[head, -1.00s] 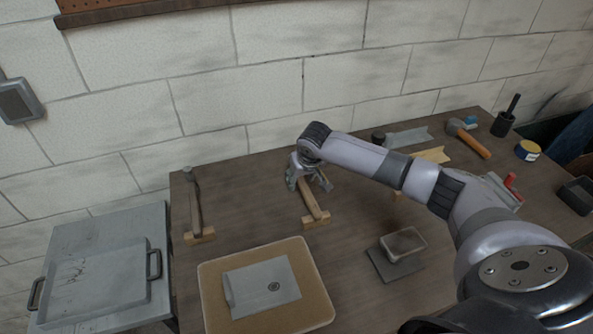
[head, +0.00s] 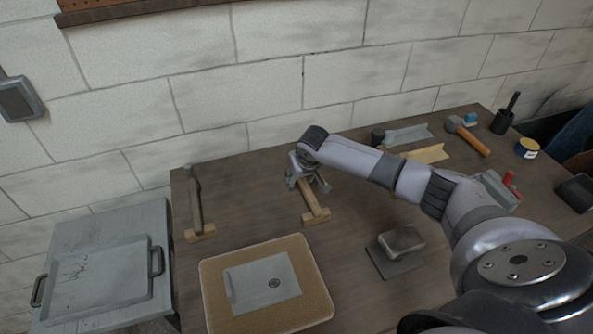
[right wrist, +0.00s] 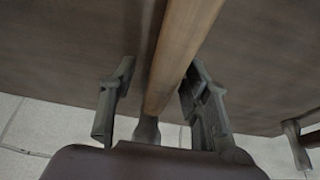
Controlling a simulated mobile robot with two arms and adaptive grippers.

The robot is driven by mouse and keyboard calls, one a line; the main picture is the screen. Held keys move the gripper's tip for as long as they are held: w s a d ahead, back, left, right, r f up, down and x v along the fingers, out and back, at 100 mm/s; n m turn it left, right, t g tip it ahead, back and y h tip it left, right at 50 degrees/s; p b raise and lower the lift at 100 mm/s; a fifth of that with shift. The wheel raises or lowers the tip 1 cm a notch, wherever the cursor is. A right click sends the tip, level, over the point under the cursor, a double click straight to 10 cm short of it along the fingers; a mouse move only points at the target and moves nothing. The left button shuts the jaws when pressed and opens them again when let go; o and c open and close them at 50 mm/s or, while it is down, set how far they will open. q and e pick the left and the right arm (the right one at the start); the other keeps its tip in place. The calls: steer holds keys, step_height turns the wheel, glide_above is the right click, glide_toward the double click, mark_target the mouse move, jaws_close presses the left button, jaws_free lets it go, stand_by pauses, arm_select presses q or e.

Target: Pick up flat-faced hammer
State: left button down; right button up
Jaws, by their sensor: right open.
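A hammer with a wooden handle (head: 313,199) lies at the middle of the bench, its near end on a small wooden rest (head: 316,218). My right gripper (head: 308,182) is over its far part and hides the head there. In the right wrist view the handle (right wrist: 181,48) runs between the open fingers of the right gripper (right wrist: 160,92), nearer the right finger. A second hammer (head: 196,203) lies to the left on its own rest (head: 200,233). I cannot tell the face shape of either head. My left gripper is not in view.
A cork-coloured board with a grey sheet (head: 318,310) lies in front. A block on a dark plate (head: 402,241) is right of it. An orange-handled hammer (head: 472,139) lies at the back right. A grey tray (head: 100,290) stands left. A block wall closes the back.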

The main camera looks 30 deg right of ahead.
steer(key=shift+c, duration=0.5)
jaws_close()
steer(key=shift+r, duration=0.1)
stand_by(0.3)
